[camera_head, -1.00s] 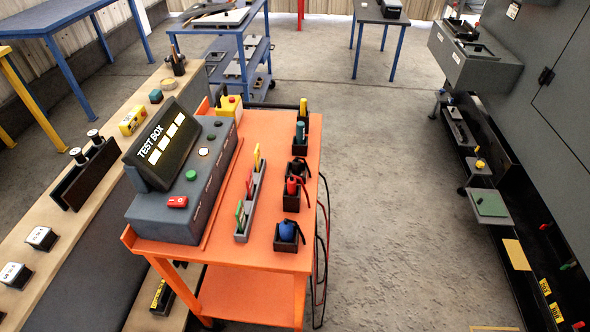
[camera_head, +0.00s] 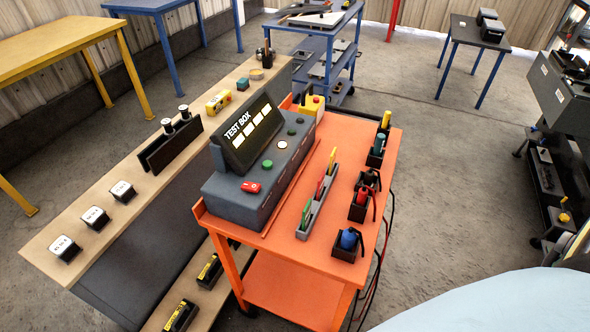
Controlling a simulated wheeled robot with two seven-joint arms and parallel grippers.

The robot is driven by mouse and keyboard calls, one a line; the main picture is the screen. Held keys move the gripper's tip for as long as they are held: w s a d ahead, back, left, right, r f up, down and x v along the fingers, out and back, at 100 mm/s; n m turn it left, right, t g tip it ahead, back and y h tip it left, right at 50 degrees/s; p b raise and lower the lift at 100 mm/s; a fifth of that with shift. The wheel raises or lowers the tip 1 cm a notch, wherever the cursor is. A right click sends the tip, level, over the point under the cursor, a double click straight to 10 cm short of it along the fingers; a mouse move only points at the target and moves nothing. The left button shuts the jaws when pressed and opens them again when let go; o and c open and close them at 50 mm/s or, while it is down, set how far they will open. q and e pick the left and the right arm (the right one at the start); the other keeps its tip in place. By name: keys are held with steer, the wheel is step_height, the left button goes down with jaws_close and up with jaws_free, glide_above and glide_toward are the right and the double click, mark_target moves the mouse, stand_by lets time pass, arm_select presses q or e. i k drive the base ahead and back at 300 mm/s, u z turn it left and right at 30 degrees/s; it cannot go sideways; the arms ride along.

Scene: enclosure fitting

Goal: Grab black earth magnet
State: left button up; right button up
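I cannot tell for certain which thing is the black earth magnet. Several small black holders stand along the right edge of an orange cart: one with a blue-topped item (camera_head: 348,239), one with a red item (camera_head: 362,198), and one with a teal item (camera_head: 378,145). Dark leads hang beside some of them. Several black blocks with white labelled tops (camera_head: 94,216) sit on the wooden bench at the left. Two black pieces with round pale tops (camera_head: 184,111) stand by a black rack there. Neither gripper is in view.
A grey test box (camera_head: 230,205) and a narrow tray of coloured cards (camera_head: 318,203) stand on the orange cart (camera_head: 346,143). Cables hang off its right side. The wooden bench (camera_head: 150,155) runs along its left. A pale rounded surface covers the lower right corner. Floor right of the cart is open.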

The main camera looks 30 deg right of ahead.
mark_target(370, 175)
steer(key=u, duration=1.25)
steer(key=k, duration=1.15)
steer(key=z, duration=1.55)
steer(key=i, duration=0.1)
steer(key=u, duration=0.15)
